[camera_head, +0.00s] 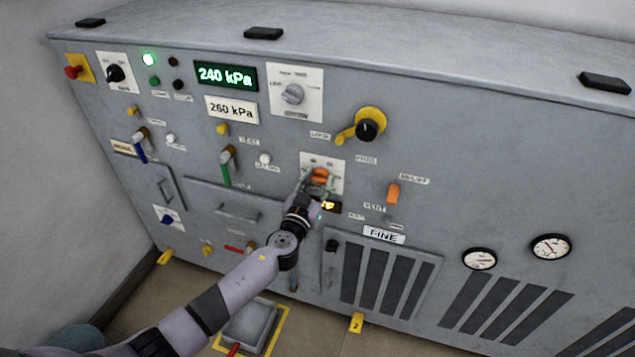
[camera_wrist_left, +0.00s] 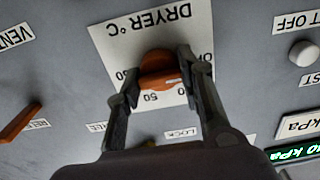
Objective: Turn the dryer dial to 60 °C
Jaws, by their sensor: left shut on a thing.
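The orange dryer dial (camera_head: 320,174) sits on a white plate (camera_head: 336,163) in the middle of the grey panel. In the left wrist view the plate reads "DRYER °C" upside down (camera_wrist_left: 150,27), and the orange dial (camera_wrist_left: 158,66) is between the fingers. A white mark shows on the dial's lower right, pointing rightward in that view. A "50" shows below the dial; other numbers beside it are partly hidden by the fingers. My left gripper (camera_head: 318,182), also in the wrist view (camera_wrist_left: 158,78), is shut on the dial. My right gripper is not in view.
Two gauges (camera_head: 479,259) are farther right.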

